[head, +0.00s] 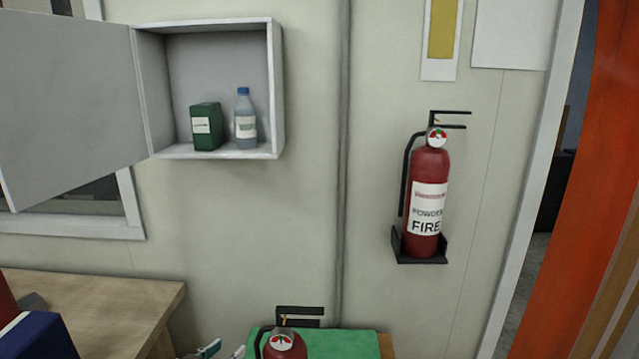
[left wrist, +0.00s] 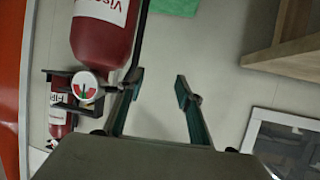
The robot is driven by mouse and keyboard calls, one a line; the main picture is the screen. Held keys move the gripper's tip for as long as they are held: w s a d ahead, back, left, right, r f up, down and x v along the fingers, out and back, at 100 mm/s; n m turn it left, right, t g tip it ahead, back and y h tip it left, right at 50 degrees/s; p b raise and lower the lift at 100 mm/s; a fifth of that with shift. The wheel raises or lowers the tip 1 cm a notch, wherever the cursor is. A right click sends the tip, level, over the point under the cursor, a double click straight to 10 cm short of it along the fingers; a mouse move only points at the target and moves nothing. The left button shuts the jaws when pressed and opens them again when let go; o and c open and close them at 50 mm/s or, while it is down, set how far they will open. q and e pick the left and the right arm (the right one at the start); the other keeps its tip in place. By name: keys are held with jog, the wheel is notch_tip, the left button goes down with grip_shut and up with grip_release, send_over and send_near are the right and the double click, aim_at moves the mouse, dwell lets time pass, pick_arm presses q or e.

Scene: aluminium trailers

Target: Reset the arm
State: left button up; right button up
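My left gripper (head: 223,351) shows at the bottom edge of the head view, only its fingertips in sight. In the left wrist view its two fingers (left wrist: 160,88) stand apart with nothing between them. A red fire extinguisher (head: 285,347) with a black handle and gauge is just right of the fingertips in the head view, mostly cut off by the frame. In the left wrist view this extinguisher (left wrist: 103,38) is beside one finger, outside the gap; whether they touch is unclear. My right gripper is in neither view.
An open wall cabinet (head: 279,92) holds a green box (head: 206,133) and a bottle (head: 245,127). Another fire extinguisher (head: 428,197) hangs on a wall bracket (head: 420,258). A wooden table (head: 120,295) stands at lower left, and a green surface (head: 350,344) lies behind the near extinguisher.

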pick_arm(q)
jog(key=s+f+g, duration=0.1)
jog(key=s+f, duration=0.8)
jog(key=s, duration=0.3)
jog(key=s+f+m+g, duration=0.1)
jog(key=s+f, duration=0.9)
jog(key=s, duration=0.3)
jog(key=shift+d+f+y, duration=0.2)
jog(key=shift+d+y, duration=0.1)
jog(key=shift+c, duration=1.2)
jog(key=shift+m, duration=0.3)
